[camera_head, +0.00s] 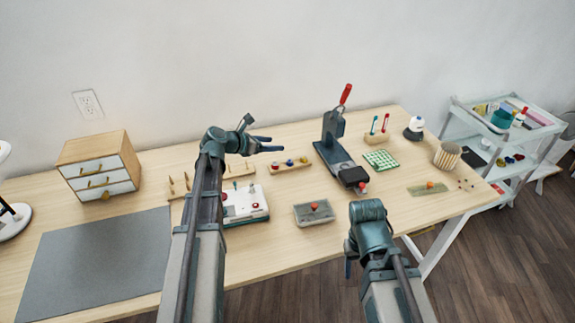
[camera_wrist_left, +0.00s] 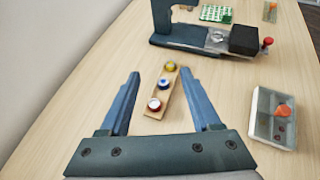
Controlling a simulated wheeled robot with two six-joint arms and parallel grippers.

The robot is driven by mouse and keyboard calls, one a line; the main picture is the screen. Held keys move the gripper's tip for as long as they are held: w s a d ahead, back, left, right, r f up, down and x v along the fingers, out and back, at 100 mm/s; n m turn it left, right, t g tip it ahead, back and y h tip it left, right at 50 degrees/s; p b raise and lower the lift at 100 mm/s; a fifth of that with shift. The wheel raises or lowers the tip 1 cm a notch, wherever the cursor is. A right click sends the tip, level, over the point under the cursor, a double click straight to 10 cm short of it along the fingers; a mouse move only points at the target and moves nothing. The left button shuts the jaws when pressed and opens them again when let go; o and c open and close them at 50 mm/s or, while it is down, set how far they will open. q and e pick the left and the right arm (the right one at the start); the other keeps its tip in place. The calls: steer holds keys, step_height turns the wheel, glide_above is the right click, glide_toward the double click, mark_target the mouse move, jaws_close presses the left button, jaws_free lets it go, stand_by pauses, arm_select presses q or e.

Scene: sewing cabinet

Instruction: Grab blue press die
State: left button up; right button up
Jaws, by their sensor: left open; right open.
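The blue press die (camera_wrist_left: 164,83) is the middle one of three dies on a small wooden holder (camera_wrist_left: 154,113). It also shows in the head view (camera_head: 289,162). A yellow-topped die (camera_wrist_left: 171,66) and a red-topped die (camera_wrist_left: 154,104) sit on either side of it. My left gripper (camera_head: 275,144) is open and empty, above and just behind the holder in the head view. In the left wrist view its two fingers (camera_wrist_left: 160,73) lie on either side of the holder. My right gripper (camera_head: 350,262) is open at the table's front edge, mostly hidden by its own wrist.
A press with a red handle (camera_head: 333,140) stands right of the holder. A grey tray with an orange knob (camera_head: 315,213) lies in front. A white device (camera_head: 246,206) is by my left arm. A drawer box (camera_head: 101,165) and grey mat (camera_head: 95,259) are at left.

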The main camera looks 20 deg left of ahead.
arm_select(q)
steer(key=b, duration=0.8)
glide_toward(290, 161)
steer(key=shift+w+d+f, duration=0.1)
steer(key=shift+w+f, duration=0.15)
steer(key=shift+f, duration=0.3)
steer(key=shift+r+x, duration=0.25)
steer(key=shift+x, duration=0.85)
steer(key=shift+w+d, duration=0.1)
steer(key=shift+w, duration=0.05)
steer(key=b+x, duration=0.2)
steer(key=x, duration=0.3)
steer(key=shift+b, duration=0.35)
jaws_close()
